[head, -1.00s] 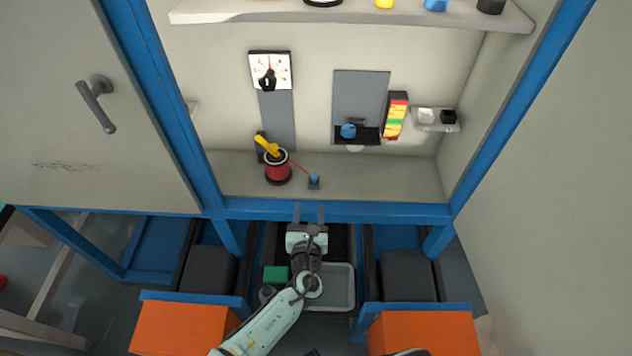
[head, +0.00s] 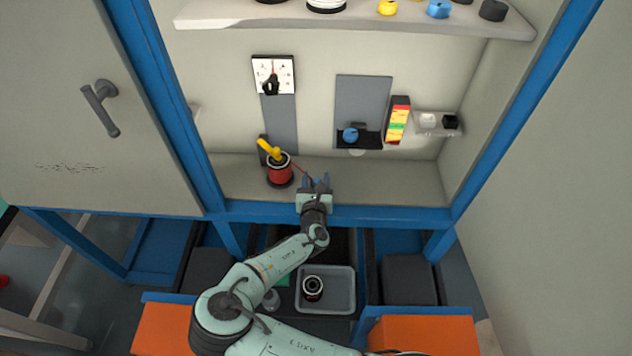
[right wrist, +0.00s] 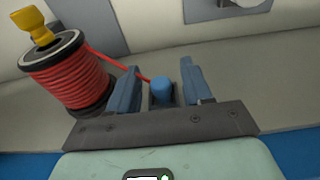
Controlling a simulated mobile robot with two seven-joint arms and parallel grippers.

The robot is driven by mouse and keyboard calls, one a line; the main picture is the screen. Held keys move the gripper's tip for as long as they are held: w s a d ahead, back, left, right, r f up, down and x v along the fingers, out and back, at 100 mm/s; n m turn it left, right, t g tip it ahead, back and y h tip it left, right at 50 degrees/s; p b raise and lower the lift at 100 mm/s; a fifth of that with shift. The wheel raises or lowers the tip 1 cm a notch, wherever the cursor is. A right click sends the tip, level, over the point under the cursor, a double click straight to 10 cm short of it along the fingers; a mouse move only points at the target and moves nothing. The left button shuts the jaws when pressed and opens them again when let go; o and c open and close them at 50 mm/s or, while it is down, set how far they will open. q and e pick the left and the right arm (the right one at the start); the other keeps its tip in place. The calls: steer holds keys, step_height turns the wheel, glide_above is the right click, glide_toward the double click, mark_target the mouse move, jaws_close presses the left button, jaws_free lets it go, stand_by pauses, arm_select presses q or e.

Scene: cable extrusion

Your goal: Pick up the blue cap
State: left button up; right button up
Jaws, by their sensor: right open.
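The blue cap (right wrist: 162,90) is a small rounded piece on a dark block, at the end of a thin red cable. The block stands on the bench in the cabinet. My right gripper (head: 316,181) is open at the cabinet's front edge. In the right wrist view its two blue fingers (right wrist: 159,78) stand on either side of the cap, with a gap on the right; I cannot tell whether the left one touches. In the head view the gripper largely hides the cap. My left gripper is not in view.
A red cable spool (head: 280,170) with a yellow top stands just left of the gripper. Behind are a dial (head: 273,75) and a grey panel with a blue knob (head: 351,134). A grey tray (head: 343,285) holds a dark spool below. The bench to the right is clear.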

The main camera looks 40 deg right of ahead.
mark_target(316, 179)
steer(key=shift+w, duration=0.1)
steer(key=shift+c, duration=0.4)
jaws_close()
steer(key=shift+r, duration=0.1)
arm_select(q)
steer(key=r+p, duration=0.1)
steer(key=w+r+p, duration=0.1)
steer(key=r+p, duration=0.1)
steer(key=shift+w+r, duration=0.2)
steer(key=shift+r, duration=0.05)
arm_select(e)
step_height(316, 179, up, 20)
